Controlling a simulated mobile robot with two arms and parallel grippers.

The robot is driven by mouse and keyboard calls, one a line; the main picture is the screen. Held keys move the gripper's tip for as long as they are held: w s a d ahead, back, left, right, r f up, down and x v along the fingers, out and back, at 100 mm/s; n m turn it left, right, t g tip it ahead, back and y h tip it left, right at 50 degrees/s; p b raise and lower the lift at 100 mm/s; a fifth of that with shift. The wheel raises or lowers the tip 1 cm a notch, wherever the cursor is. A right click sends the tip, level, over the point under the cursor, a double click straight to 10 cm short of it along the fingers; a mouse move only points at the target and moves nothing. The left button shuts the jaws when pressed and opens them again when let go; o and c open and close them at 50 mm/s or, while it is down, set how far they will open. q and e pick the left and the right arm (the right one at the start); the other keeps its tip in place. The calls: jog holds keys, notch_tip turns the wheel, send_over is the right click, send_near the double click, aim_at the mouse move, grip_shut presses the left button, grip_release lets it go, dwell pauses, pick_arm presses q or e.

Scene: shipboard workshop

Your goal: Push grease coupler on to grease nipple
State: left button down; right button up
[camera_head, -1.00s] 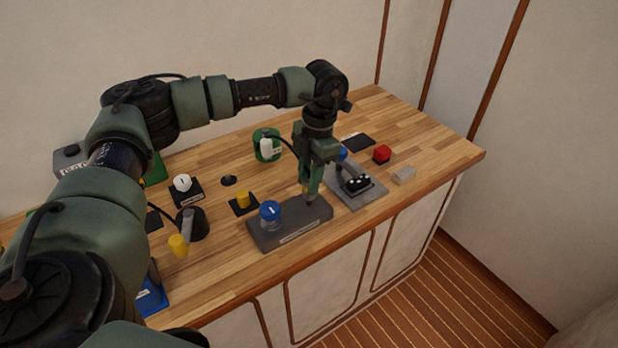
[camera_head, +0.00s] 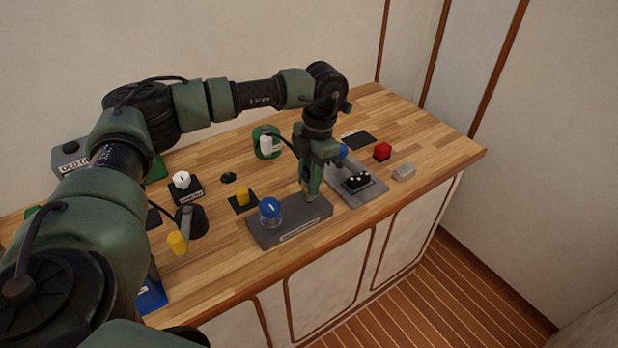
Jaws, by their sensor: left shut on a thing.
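My left gripper (camera_head: 309,188) points down over the right end of a grey block (camera_head: 268,236) with a white label. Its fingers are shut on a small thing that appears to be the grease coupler. The fingers hide most of it, and a dark hose (camera_head: 284,141) runs to the gripper from the back. The fingertips are very close to the block's top. The grease nipple is hidden or too small to make out, so I cannot tell whether the coupler touches it. A blue-capped clear jar (camera_head: 270,212) stands on the block's left part. My right gripper is not in view.
Right of the gripper is a grey plate (camera_head: 372,193) with a black piece. A red button (camera_head: 382,151) and a small pale block (camera_head: 404,172) lie beyond. A yellow knob (camera_head: 243,196), a white knob (camera_head: 181,180) and a green holder (camera_head: 266,131) stand on the wooden bench (camera_head: 215,262).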

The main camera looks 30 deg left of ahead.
pick_arm(q)
jog(key=shift+f+b, duration=0.5)
jog(key=shift+f, duration=0.4)
jog(key=c, duration=1)
grip_release()
jog(key=shift+r, duration=0.1)
jog(key=shift+c, duration=0.2)
jog(key=r, duration=0.2)
jog(key=r+b, duration=0.1)
jog(key=r, duration=0.2)
jog(key=w+r, duration=0.1)
jog(key=r, duration=0.1)
jog(key=shift+d+r, duration=0.2)
jog(key=shift+r, duration=0.15)
